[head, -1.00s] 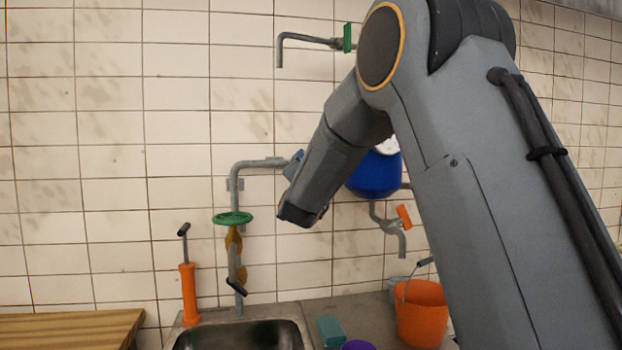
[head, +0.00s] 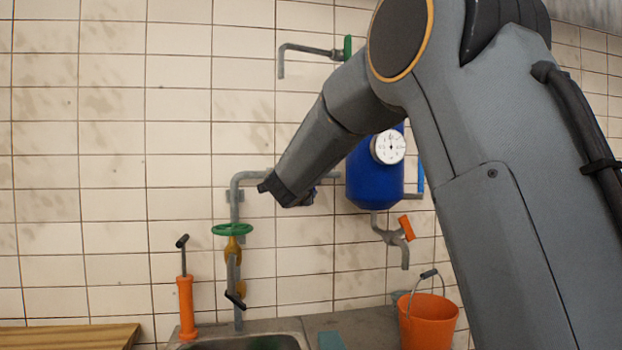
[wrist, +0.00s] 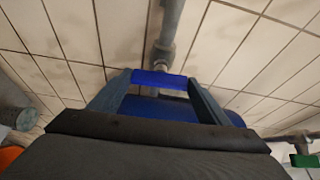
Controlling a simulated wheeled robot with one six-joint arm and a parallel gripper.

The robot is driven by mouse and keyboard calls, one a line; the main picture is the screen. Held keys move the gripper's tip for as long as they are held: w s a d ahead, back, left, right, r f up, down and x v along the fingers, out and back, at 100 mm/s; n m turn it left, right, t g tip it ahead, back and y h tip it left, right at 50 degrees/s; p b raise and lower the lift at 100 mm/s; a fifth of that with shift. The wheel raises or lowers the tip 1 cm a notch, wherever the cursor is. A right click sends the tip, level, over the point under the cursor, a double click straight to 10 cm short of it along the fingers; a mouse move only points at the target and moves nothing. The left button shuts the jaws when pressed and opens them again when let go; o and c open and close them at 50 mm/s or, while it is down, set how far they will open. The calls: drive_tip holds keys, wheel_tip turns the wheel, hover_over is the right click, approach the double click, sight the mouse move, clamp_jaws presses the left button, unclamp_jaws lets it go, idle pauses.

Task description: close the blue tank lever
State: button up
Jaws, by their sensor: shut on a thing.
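The blue tank (head: 372,178), with a white dial gauge (head: 390,147), hangs on the tiled wall in the head view, partly behind my arm. In the wrist view, a bright blue lever (wrist: 158,79) lies crosswise between the fingertips of my gripper (wrist: 158,86), which is shut on it. A grey pipe (wrist: 169,35) runs up from the lever. A darker blue surface shows between the fingers behind it. In the head view my wrist is left of the tank, by the grey pipe, and hides the lever and fingers.
A green wheel valve (head: 232,229) sits below my wrist. An orange-handled tap (head: 406,228) is under the tank, and another blue handle (head: 420,178) is at its right. An orange bucket (head: 428,320), an orange pump (head: 187,306) and a sink (head: 245,342) are below.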

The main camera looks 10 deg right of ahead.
idle(0.5)
drive_tip(key=o, duration=1.1)
drive_tip(key=shift+c, duration=0.2)
drive_tip(key=b+v, duration=0.1)
drive_tip(key=v, duration=0.6)
drive_tip(key=shift+s+b, duration=0.35)
drive_tip(key=shift+b, duration=0.05)
drive_tip(key=shift+a, duration=0.15)
